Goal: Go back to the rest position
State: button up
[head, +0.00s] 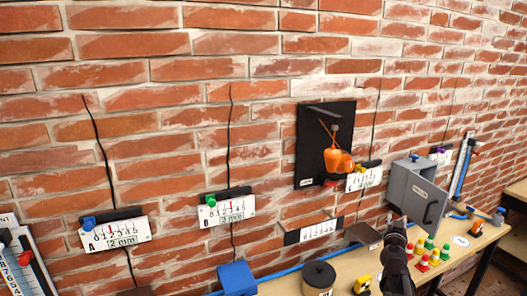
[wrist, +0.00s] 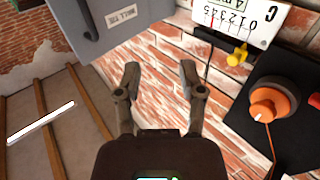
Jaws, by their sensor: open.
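My gripper (wrist: 160,82) is open in the wrist view. Its two fingers stand apart with only brick wall seen between them, and it holds nothing. In the head view my dark arm (head: 396,262) rises at the lower right, in front of the bench and below the grey cabinet. The fingertips are too small to make out there.
A grey cabinet (head: 416,192) juts from the wall close to my arm; it also shows in the wrist view (wrist: 125,25). Orange weights (head: 333,160) hang before a black panel (head: 309,174). Crack gauges line the wall. The bench (head: 345,270) holds several small coloured pieces.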

jog(key=s+a+f+n+g+y, duration=0.1)
jog(key=a+f+n+y, duration=0.25)
jog(key=a, duration=0.45)
jog(key=a+f+n+g+y, duration=0.25)
jog(key=a+y, duration=0.25)
jog(key=a, duration=0.3)
jog(key=s+a+f+n+g+y, duration=0.1)
jog(key=a+f+n+y, duration=0.2)
jog(key=a, duration=0.5)
jog(key=s+a+f+m+g+h, duration=0.1)
jog(key=s+a+f+g, duration=0.1)
jog(key=s+f+g, duration=0.3)
jog(key=s+a+f+m+g+h, duration=0.2)
jog(key=s+f+g, duration=0.3)
jog(key=s, duration=0.8)
jog(key=shift+a+g, duration=0.2)
jog(key=shift+g, duration=0.55)
